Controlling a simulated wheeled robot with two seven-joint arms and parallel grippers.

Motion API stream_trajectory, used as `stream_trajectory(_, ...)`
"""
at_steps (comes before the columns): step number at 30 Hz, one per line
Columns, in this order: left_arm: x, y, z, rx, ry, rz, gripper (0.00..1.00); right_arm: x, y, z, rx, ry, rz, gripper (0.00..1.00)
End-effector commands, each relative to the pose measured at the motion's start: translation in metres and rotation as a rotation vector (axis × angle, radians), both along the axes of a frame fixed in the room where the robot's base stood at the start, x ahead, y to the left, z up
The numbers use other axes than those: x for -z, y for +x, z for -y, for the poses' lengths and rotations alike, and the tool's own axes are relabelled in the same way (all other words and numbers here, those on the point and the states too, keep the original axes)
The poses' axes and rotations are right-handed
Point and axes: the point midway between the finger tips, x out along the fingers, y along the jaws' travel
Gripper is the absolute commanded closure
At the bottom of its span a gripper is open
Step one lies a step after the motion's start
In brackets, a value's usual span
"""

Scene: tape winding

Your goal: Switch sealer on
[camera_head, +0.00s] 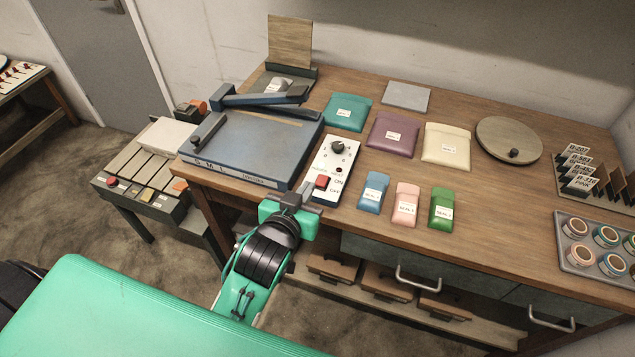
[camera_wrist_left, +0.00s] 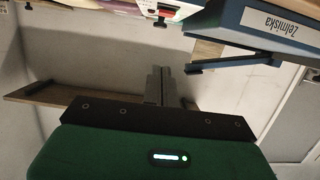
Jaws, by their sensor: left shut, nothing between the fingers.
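The sealer (camera_head: 255,140) is a blue flat-bed device with a hinged arm at the left of the workbench. Its label (camera_wrist_left: 280,24) shows in the left wrist view. A white control box (camera_head: 345,160) with a dark knob (camera_head: 337,147) and a red switch (camera_head: 322,181) marked ON and OFF stands to its right. I cannot tell which way the switch is set. My left gripper (camera_head: 304,191) is shut and empty, just in front of the box's near end, close to the switch. I cannot tell whether it touches. My right gripper is out of view.
Teal (camera_head: 347,113), purple (camera_head: 393,136) and cream (camera_head: 446,147) pouches lie behind smaller blue, pink and green ones (camera_head: 441,209). A round wooden disc (camera_head: 509,139) and a tray of jars (camera_head: 570,257) are at the right. A side stand (camera_head: 150,170) adjoins the bench's left.

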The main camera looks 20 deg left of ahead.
Motion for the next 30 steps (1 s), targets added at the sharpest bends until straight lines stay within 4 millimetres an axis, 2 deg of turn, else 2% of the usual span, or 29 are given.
stream_trajectory(11, 0.016, 0.072, 0.002, 0.001, 0.003, 0.000, 1.00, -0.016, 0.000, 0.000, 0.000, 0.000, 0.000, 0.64)
stream_trajectory(15, 0.041, 0.071, 0.002, 0.001, 0.002, -0.006, 1.00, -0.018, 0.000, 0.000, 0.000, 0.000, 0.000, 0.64)
stream_trajectory(18, 0.051, 0.071, 0.002, 0.000, 0.001, -0.003, 1.00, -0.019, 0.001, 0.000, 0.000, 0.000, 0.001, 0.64)
stream_trajectory(23, 0.058, 0.071, 0.002, 0.000, 0.001, -0.001, 1.00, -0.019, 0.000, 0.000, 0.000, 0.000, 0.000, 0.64)
stream_trajectory(30, 0.059, 0.071, 0.003, 0.000, 0.001, 0.000, 1.00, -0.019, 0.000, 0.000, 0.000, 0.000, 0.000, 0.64)
